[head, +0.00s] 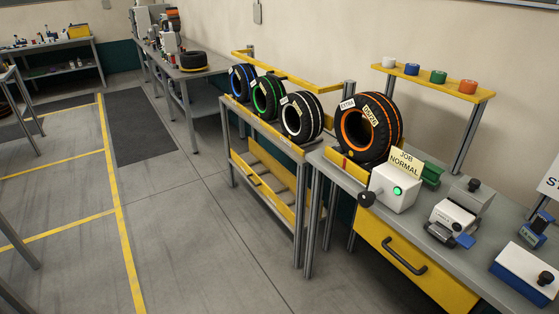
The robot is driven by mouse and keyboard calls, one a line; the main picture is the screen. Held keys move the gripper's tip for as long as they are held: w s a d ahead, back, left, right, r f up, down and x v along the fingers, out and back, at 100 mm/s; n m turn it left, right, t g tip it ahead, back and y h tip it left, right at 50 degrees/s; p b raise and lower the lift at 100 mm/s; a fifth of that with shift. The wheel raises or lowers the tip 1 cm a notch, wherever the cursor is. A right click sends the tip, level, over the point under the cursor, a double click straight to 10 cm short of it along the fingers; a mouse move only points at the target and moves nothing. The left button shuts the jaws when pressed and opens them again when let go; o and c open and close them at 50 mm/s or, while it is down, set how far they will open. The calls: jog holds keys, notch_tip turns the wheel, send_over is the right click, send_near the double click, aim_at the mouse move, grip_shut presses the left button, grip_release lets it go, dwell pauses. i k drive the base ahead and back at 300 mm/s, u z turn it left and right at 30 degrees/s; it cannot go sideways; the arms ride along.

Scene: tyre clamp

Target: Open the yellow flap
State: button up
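A yellow front panel (414,268) sits below the grey workbench at the lower right of the head view. It has a dark curved handle (404,258) across it and appears closed against the bench. It is the likeliest yellow flap, though I cannot tell whether it is a flap or a drawer. Its lower edge runs toward the bottom of the picture. My gripper is not in view.
On the workbench (490,245) stand an orange-striped tyre (396,130), a white box with a green light (396,190), and several small devices. A rack (262,190) with several tyres adjoins it at left. The grey floor (190,235) in front is clear.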

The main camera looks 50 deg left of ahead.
aim_at(253, 176)
jog(key=z, duration=0.85)
jog(key=i, duration=0.8)
jog(key=u, duration=1.95)
